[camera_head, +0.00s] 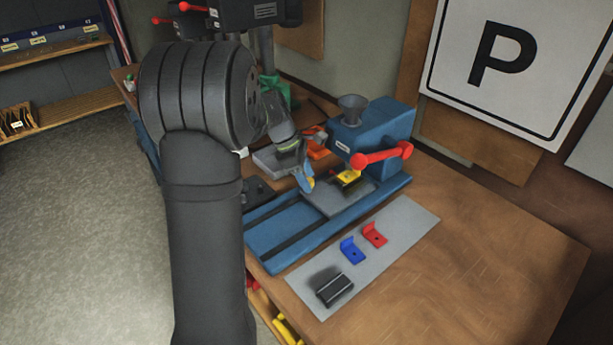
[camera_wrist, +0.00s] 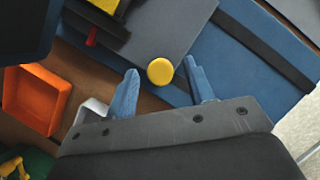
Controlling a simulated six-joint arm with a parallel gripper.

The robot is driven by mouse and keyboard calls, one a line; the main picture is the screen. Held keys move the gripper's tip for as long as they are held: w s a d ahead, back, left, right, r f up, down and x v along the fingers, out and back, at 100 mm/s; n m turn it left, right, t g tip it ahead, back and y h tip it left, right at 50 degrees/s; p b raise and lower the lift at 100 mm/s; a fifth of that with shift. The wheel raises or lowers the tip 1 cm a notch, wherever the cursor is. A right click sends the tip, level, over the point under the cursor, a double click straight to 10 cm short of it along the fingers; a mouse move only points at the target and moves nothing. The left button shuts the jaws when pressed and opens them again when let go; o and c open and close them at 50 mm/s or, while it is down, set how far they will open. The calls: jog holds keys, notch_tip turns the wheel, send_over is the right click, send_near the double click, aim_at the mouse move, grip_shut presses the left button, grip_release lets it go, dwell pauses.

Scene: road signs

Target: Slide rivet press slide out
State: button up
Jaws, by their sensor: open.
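The blue rivet press (camera_head: 372,140) stands on the workbench with a funnel on top and a red-ended handle in front. Its grey slide plate (camera_head: 335,196) lies on the blue rail base (camera_head: 285,232), partly under the press head; the plate also shows in the wrist view (camera_wrist: 180,28). A yellow bracket (camera_head: 348,176) sits on the plate. In the wrist view a round yellow knob (camera_wrist: 160,71) is at the plate's edge. My gripper (camera_head: 307,184) is open, with its blue fingers (camera_wrist: 161,72) on either side of the knob and visible gaps between.
A grey mat (camera_head: 395,225) in front holds a blue bracket (camera_head: 352,250), a red bracket (camera_head: 375,235) and a black block (camera_head: 334,287). An orange bin (camera_wrist: 38,98) stands beside the rail base. The rails left of the slide are bare, and the bench's right side is clear.

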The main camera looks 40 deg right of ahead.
jog(key=shift+f, duration=0.1)
grip_shut()
jog(key=a, duration=1.9)
jog(key=shift+a, duration=0.35)
grip_release()
jog(key=shift+a, duration=0.1)
jog(key=v, duration=1.7)
jog(key=shift+r, duration=0.2)
